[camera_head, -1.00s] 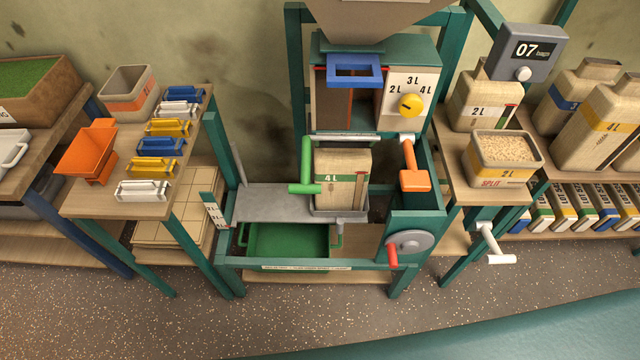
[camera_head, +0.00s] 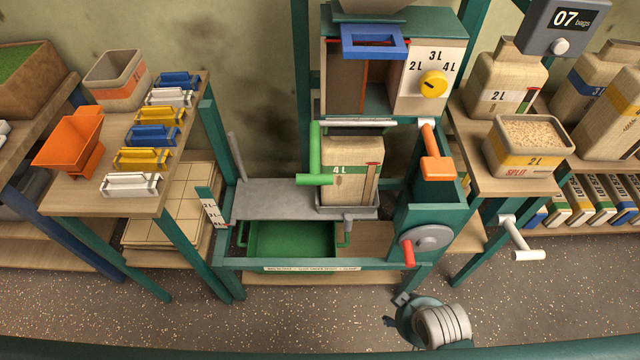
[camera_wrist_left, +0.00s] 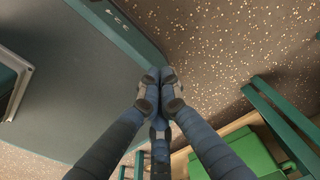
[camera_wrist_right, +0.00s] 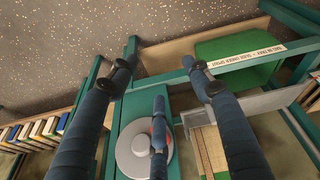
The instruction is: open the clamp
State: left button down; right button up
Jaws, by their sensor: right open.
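A filled bag marked 4L (camera_head: 350,175) stands upright on a small tray under the spout. A bent green handle (camera_head: 315,155) is at its upper left and an orange handle (camera_head: 435,165) is to its right. I cannot tell for sure which is the clamp. My right gripper (camera_wrist_right: 161,75) is open and empty, with its fingers spread over the frame near a grey wheel (camera_wrist_right: 130,165) with a red handle; the wheel also shows in the head view (camera_head: 432,237). My left gripper (camera_wrist_left: 160,88) has its fingertips together, over the floor, with nothing visible between them.
A green bin (camera_head: 290,240) sits low in the frame, below a grey shelf (camera_head: 270,197). A white handle (camera_head: 520,245) juts out at the right. A table with coloured clips (camera_head: 150,135) stands left.

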jog(key=w+a+r+n+t+y+b, duration=0.1)
jog(key=w+r+n+t+b, duration=0.2)
jog(key=w+r+n+t, duration=1.05)
jog(key=n+g+y, duration=0.4)
jog(key=n+y, duration=0.9)
send_near(323, 182)
jog(key=a, duration=0.1)
pick_arm(q)
jog(key=shift+w+a+f+p, duration=0.2)
jog(key=shift+f+p, duration=0.1)
jog(key=shift+f, duration=0.3)
jog(key=shift+w+a+f+p, duration=0.15)
jog(key=shift+f+p, duration=0.1)
jog(key=shift+f, duration=0.35)
pick_arm(e)
jog(key=shift+m+t, duration=0.25)
jog(key=x, duration=1)
jog(key=shift+w+f, duration=0.1)
jog(key=shift+w, duration=0.3)
pick_arm(q)
jog(key=shift+d, duration=0.1)
pick_arm(e)
grip_shut()
pick_arm(q)
jog(key=shift+r, duration=0.1)
